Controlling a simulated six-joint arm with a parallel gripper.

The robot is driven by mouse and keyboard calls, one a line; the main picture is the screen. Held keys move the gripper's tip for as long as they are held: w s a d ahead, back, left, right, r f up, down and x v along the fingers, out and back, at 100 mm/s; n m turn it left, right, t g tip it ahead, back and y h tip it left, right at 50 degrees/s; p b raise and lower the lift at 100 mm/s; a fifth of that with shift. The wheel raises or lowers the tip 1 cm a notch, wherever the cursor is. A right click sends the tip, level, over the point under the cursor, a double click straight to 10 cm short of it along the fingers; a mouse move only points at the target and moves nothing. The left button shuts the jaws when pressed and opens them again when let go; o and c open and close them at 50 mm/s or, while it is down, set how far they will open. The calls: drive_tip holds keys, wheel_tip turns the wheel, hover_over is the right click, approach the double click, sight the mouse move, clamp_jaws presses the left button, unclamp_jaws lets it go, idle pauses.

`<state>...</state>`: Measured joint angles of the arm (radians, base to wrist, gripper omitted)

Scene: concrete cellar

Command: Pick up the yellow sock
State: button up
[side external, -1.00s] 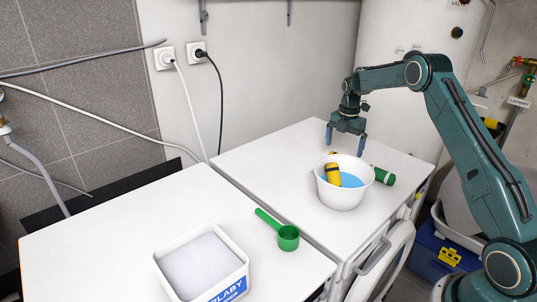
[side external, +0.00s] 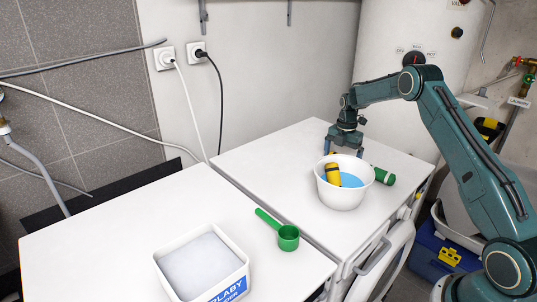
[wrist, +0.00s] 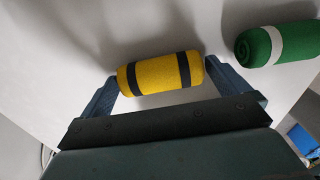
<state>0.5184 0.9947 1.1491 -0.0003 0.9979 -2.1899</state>
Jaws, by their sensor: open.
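The yellow sock (wrist: 160,74), rolled up with two dark bands, lies on the white worktop in the wrist view. My gripper (wrist: 162,72) is open, with one finger at each end of the roll. In the side view my gripper (side external: 343,152) is low behind the white bowl, and the bowl hides most of this sock. I cannot tell whether the fingers touch it.
The white bowl (side external: 341,199) holds another yellow dark-banded roll (side external: 333,175) and something blue (side external: 351,180). A green roll (side external: 384,176) lies right of it, also in the wrist view (wrist: 278,44). A green scoop (side external: 287,238) and powder tub (side external: 203,268) stand nearer.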

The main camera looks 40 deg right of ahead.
drive_tip(key=c, duration=0.8)
drive_tip(key=shift+r, duration=0.15)
wheel_tip(320, 180, up, 20)
idle(0.4)
idle(0.5)
